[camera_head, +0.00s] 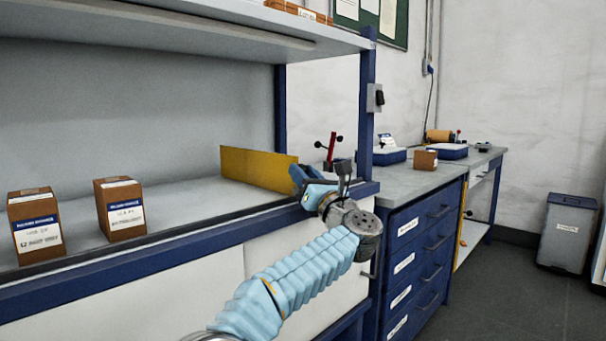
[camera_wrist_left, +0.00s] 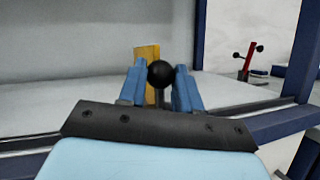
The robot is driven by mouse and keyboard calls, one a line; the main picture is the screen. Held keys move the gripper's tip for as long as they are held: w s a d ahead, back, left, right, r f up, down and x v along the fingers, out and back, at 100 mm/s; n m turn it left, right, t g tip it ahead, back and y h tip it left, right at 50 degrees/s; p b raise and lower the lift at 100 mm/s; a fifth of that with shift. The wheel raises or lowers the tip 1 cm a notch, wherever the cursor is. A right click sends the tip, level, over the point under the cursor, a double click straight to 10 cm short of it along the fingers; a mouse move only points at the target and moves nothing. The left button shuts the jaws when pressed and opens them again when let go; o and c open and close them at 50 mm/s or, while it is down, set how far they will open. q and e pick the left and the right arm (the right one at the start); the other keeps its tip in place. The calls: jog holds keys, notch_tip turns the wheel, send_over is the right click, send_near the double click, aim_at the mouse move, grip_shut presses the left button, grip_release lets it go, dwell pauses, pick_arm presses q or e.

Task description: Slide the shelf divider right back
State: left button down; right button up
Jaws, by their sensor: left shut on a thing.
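The shelf divider (camera_head: 258,168) is a yellow upright panel standing on the grey shelf near its right end. In the left wrist view the divider (camera_wrist_left: 150,56) shows edge-on, with a black ball knob (camera_wrist_left: 160,74) in front of it. My left gripper (camera_head: 312,180) is at the divider's front end, over the shelf's front edge. In the left wrist view its blue fingers (camera_wrist_left: 160,88) are on either side of the knob and shut on the divider's handle. The exact contact is hidden behind the knob and fingers. My right gripper is not in view.
Two brown boxes (camera_head: 35,225) (camera_head: 121,208) stand on the shelf to the left. A blue post (camera_head: 367,110) rises just right of the gripper. The shelf between boxes and divider is clear. A drawer bench (camera_head: 424,240) stands further right.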

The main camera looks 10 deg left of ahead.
pick_arm(q)
jog(key=c, duration=1.2)
grip_release()
jog(key=shift+d+r, duration=0.1)
jog(key=o, duration=0.4)
jog(key=shift+w+d, duration=0.1)
jog(key=shift+w, duration=0.1)
jog(key=shift+s+f, duration=0.15)
jog(key=shift+f, duration=0.1)
jog(key=b+v, duration=0.4)
jog(key=v, duration=0.9)
jog(key=shift+s+d+f+b, duration=0.1)
jog(key=shift+s+b, duration=0.1)
jog(key=shift+b, duration=0.2)
